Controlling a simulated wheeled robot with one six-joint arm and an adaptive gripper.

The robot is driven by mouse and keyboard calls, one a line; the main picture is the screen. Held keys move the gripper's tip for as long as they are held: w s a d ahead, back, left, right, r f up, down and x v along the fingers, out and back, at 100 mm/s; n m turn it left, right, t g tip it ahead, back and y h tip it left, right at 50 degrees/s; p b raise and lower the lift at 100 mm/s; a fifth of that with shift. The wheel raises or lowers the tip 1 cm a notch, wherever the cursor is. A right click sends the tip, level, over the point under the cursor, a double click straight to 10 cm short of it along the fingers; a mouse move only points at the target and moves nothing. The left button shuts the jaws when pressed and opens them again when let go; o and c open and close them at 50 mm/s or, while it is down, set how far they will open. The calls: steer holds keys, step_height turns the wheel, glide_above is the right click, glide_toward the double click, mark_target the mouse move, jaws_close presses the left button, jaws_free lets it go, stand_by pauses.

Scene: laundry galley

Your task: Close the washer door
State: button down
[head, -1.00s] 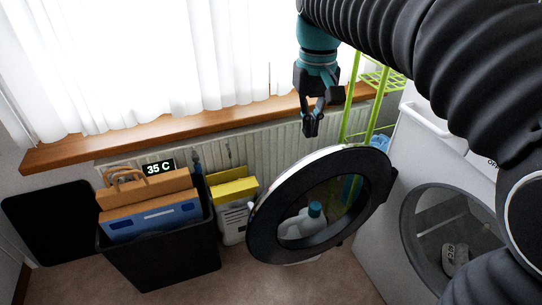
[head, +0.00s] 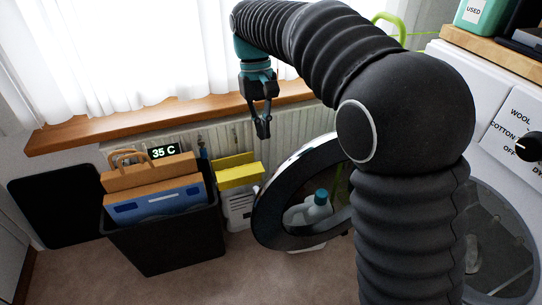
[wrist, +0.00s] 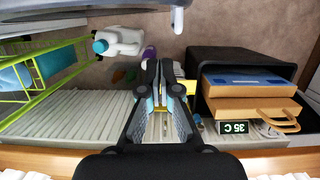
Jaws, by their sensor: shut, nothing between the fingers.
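The washer door (head: 270,208), a round dark ring with a clear window, stands swung open from the white washer (head: 466,75) at the right in the head view. My arm hides the door's right part and hinge side. The washer's drum opening (head: 500,240) shows partly behind my arm. My gripper (head: 264,136) is shut and empty, above and to the left of the door, in front of the radiator. In the wrist view my gripper (wrist: 163,65) points out over the floor, and part of the door (wrist: 80,14) shows along the top edge. They are apart.
A black bin (head: 165,247) with brown and blue bags stands left of the door. A yellow and white box (head: 238,180) is beside it. A white bottle with a teal cap (head: 312,210) shows through the door window. A green rack (wrist: 40,75) is near the radiator. Floor at front is clear.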

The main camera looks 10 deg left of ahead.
steer(key=s+d+f+b, duration=0.1)
steer(key=s+d+f, duration=0.1)
steer(key=s+f, duration=0.1)
steer(key=shift+s+d+f, duration=0.35)
steer(key=shift+s+d, duration=0.05)
steer(key=shift+s, duration=0.2)
steer(key=shift+d, duration=0.1)
